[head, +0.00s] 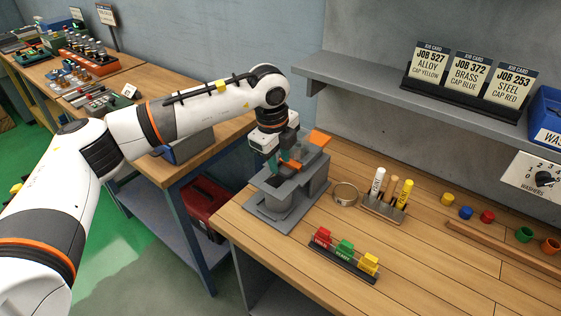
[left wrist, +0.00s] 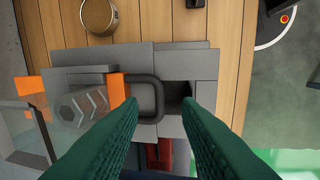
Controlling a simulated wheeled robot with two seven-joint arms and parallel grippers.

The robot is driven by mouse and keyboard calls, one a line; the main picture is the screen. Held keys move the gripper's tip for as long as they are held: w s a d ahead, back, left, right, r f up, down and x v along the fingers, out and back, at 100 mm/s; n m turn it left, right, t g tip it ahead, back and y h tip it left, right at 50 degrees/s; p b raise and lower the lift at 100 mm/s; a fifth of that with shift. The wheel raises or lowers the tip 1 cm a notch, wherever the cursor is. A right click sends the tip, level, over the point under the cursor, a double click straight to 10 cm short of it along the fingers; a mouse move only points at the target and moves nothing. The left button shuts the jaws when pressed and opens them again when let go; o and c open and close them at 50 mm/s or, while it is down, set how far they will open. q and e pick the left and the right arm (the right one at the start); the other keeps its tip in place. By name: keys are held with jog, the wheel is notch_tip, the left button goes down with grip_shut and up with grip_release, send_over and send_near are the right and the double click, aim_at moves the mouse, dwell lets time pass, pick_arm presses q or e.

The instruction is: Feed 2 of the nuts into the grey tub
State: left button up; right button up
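A grey feeder (head: 262,182) with orange parts stands at the bench's left corner. In the left wrist view the feeder (left wrist: 190,62) has a dark loop handle (left wrist: 160,98) beside an orange block, and a dark square opening. Grey hexagonal shapes, apparently the nuts (left wrist: 82,106), lie in a row left of the handle. A rounded grey shape, possibly the grey tub (head: 284,207), sits low under the feeder's top. My left gripper (head: 281,163) is over the feeder; its green fingers (left wrist: 158,102) are apart, with the handle's right side between them in the picture. Contact cannot be told.
Right of the feeder are a tape ring (head: 345,194), a marker stand (head: 384,208) and a rack of coloured blocks (head: 343,262). Coloured caps (head: 487,216) lie farther right. A shelf (head: 390,92) with job cards runs above. The front right bench is clear.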

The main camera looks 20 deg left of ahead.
aim_at(281, 173)
pick_arm(q)
jog(key=shift+w+d+f+p, duration=0.1)
jog(key=shift+w+f+p, duration=0.05)
jog(key=shift+f, duration=0.65)
jog(key=shift+w+f+p, duration=0.1)
jog(key=shift+f+p, duration=0.05)
jog(key=shift+f, duration=0.65)
grip_shut()
